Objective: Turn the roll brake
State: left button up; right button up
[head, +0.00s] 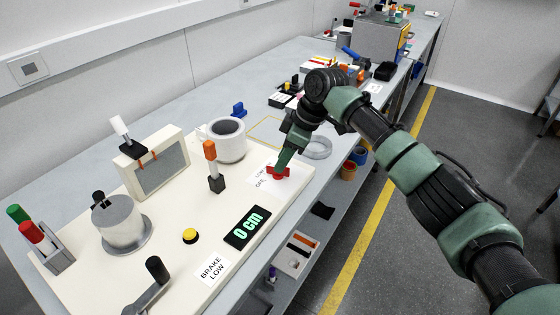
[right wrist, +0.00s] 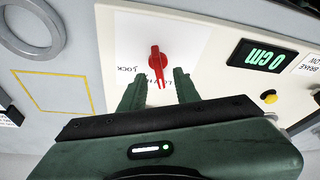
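My right gripper (head: 284,160) is at the knob in the head view. In the right wrist view its two fingers (right wrist: 158,88) are apart, with the knob at and just beyond their tips; contact cannot be told. A card (head: 212,268) reads "BRAKE LOW". My left gripper is out of view.
A display (head: 247,228) reads "0 cm" beside a yellow button (head: 190,236). A grey ring (head: 317,147) lies behind the knob.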

jog(key=shift+a+f, duration=0.25)
jog(key=shift+f, duration=0.35)
jog(key=shift+w+a+f, duration=0.1)
jog(key=shift+f, duration=0.25)
jog(key=shift+a+f, duration=0.1)
jog(key=shift+f, duration=0.1)
grip_shut()
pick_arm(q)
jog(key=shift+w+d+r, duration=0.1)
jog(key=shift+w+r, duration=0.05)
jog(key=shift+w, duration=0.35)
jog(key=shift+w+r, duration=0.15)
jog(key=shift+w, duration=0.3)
